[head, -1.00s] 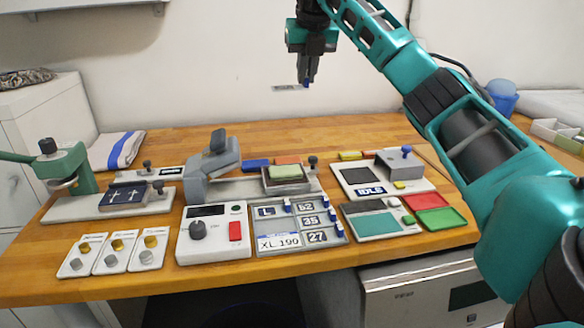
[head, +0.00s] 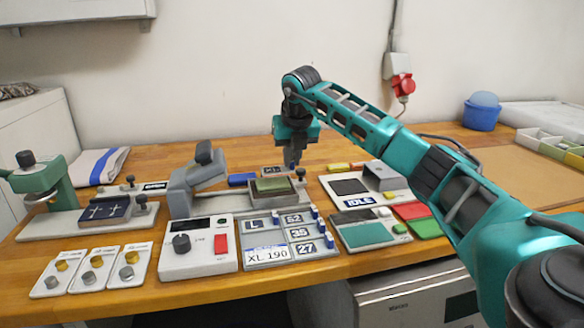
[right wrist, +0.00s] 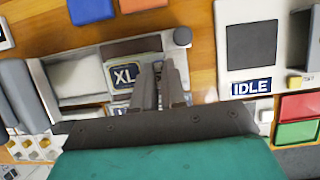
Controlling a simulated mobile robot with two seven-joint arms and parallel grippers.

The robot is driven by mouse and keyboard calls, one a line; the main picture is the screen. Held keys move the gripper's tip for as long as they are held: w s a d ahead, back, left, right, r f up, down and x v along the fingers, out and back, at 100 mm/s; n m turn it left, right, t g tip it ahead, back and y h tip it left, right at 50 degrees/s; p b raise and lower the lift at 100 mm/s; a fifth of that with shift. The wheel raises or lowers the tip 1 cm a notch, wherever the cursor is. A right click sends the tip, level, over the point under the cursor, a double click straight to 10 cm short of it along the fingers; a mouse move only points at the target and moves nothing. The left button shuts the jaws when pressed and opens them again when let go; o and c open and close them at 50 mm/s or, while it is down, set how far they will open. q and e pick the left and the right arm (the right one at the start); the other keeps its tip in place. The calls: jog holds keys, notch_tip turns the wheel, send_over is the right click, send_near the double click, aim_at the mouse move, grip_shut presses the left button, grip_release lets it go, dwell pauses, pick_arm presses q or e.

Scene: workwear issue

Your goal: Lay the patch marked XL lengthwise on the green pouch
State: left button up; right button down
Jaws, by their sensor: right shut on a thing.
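My right gripper (head: 291,164) is shut on the patch marked XL (head: 272,171), a small dark label with a pale border. In the right wrist view the patch (right wrist: 124,76) shows its XL letters, just left of the fingertips (right wrist: 160,88). The green pouch (head: 272,187) lies on the grey bed of the press in the head view. The gripper and patch are over or just behind this bed; I cannot tell the exact gap to the pouch. My left gripper is not in view.
The press's raised grey head (head: 203,170) stands left of the bed. A dark knob (head: 301,173) is close to the right. A rack of marked patches (head: 290,238) is in front, and a device marked IDLE (head: 362,202) is to the right.

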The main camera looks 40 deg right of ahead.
jog(key=shift+f, duration=1.3)
jog(key=shift+f, duration=0.15)
jog(key=c, duration=1.2)
grip_release()
